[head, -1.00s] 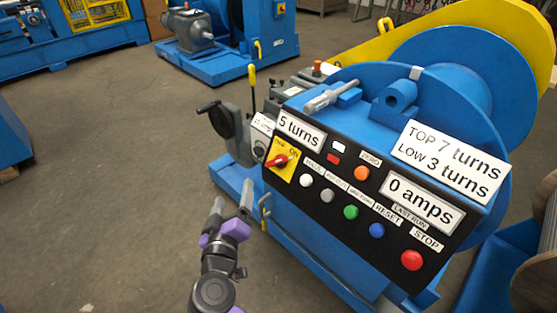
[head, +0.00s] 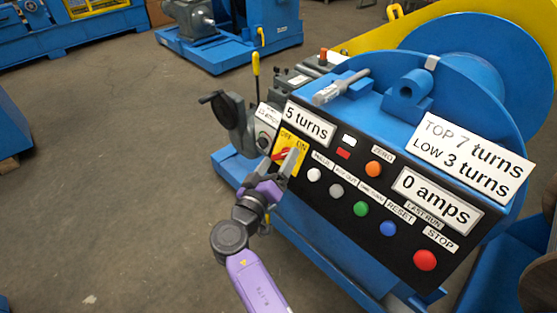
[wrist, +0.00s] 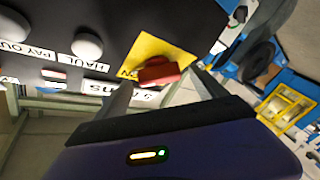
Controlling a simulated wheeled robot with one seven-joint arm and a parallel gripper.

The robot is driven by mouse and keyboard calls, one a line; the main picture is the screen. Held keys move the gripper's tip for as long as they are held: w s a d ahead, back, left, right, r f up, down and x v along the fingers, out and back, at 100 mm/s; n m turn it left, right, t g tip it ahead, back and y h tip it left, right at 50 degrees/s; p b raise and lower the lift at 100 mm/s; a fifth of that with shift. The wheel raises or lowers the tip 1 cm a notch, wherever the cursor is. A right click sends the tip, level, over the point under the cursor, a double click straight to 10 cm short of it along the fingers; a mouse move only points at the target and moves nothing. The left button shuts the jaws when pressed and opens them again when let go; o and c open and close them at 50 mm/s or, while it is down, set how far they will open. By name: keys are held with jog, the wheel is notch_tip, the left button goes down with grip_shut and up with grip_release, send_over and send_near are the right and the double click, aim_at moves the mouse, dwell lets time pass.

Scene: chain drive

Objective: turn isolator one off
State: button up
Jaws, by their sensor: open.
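The isolator is a red handle (head: 280,154) on a yellow plate (head: 296,139) marked OFF and ON, at the left end of the black control panel. My gripper (head: 283,161) is right at it in the head view, and its fingers hide part of the handle. In the wrist view, the red handle (wrist: 158,71) lies between and just beyond the two open grey fingertips (wrist: 163,87). I cannot tell whether either finger touches it. The handle's exact setting is hard to read.
The panel (head: 330,212) also carries white, grey, green and blue buttons, an orange ZERO button (head: 373,169) and a red STOP button (head: 425,260). A grey handwheel unit (head: 232,122) stands just left of the isolator. Open floor (head: 110,190) lies to the left.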

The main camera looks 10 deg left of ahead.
jog(key=shift+w+d, duration=0.1)
jog(key=shift+w, duration=0.3)
jog(key=c, duration=1.4)
jog(key=shift+o, duration=0.2)
jog(key=shift+r, duration=0.1)
